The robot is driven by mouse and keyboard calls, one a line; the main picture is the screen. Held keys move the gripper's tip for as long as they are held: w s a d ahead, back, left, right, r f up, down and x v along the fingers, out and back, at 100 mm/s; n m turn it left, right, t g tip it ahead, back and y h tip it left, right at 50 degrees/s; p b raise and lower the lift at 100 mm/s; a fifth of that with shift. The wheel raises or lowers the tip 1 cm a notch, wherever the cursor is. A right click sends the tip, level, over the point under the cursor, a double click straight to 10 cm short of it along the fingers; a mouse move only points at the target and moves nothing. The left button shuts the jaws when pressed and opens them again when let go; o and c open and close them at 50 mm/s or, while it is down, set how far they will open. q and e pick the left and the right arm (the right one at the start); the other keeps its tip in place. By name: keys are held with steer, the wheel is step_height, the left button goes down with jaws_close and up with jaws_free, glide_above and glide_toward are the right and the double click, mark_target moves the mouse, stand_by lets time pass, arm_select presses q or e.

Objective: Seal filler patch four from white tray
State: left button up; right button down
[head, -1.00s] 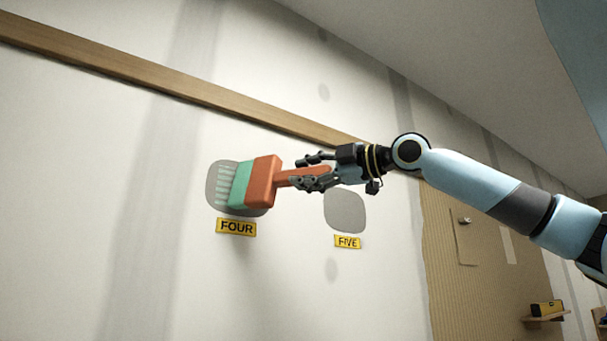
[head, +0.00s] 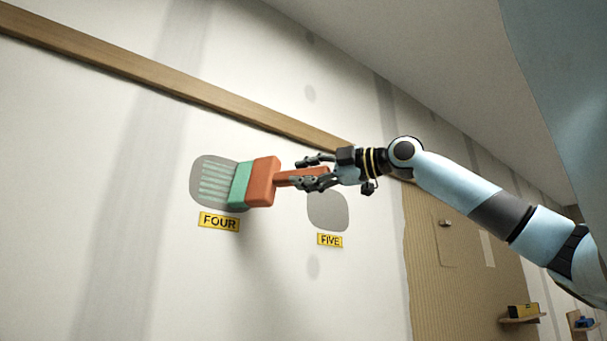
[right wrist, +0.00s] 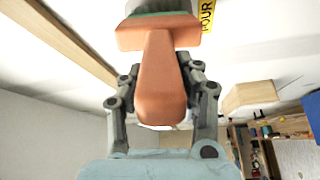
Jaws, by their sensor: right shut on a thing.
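The grey filler patch four (head: 207,192) is on the wall above the yellow FOUR label (head: 219,222). Pale green streaks run across it. My right gripper (head: 311,172) is shut on the handle of an orange brush with green bristles (head: 261,182). The bristle end covers the right part of the patch. In the right wrist view the orange handle (right wrist: 160,85) sits between the two fingers (right wrist: 162,95), and the label (right wrist: 207,14) shows at the top. The white tray and my left gripper are not in view.
Patch five (head: 328,212) is to the right, above its FIVE label (head: 330,240), behind and below the gripper. A wooden rail (head: 130,71) runs along the wall above the patches. A brown corrugated panel (head: 432,290) and a small shelf (head: 522,319) are at the right.

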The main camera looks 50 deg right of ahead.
steer(key=shift+s+d+b, duration=0.1)
steer(key=shift+d+b, duration=0.2)
steer(key=shift+d, duration=0.25)
steer(key=shift+s+d+b, duration=0.2)
steer(key=shift+d, duration=0.45)
steer(key=shift+s+d+b, duration=0.15)
steer(key=shift+d, duration=0.45)
steer(key=shift+w+a, duration=1.85)
steer(key=shift+a, duration=5.6)
steer(key=shift+s+d, duration=0.5)
steer(key=shift+d, duration=1.35)
steer(key=shift+s+d, duration=0.45)
steer(key=shift+d, duration=1.45)
steer(key=shift+s+d, duration=0.5)
steer(key=shift+d, duration=1.35)
steer(key=d, duration=0.3)
steer(key=shift+s+d, duration=0.35)
